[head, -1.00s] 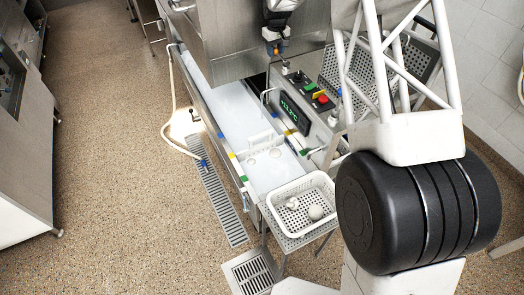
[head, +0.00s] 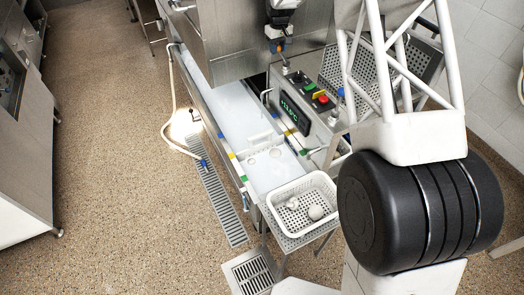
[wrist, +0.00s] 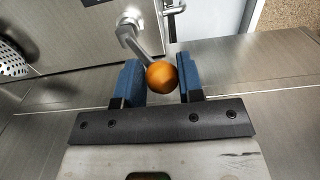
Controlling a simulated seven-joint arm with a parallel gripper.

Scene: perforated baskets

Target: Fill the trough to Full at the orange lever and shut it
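My gripper (wrist: 162,78) has its two blue fingers on either side of the round orange knob of the orange lever (wrist: 162,75) in the wrist view. A bent metal stem runs from the knob to the panel behind. In the head view, my gripper (head: 277,42) is at the steel machine above the trough, and little of the orange knob shows. The long trough (head: 232,112) looks pale inside, with blue, yellow and green marks along its edges. I cannot read the level against them.
A white perforated basket (head: 302,192) with white items stands at the trough's near end. A control box (head: 297,108) with a green display and coloured buttons is right of the trough. A hose (head: 168,130) hangs at the left, near a floor grate (head: 217,195).

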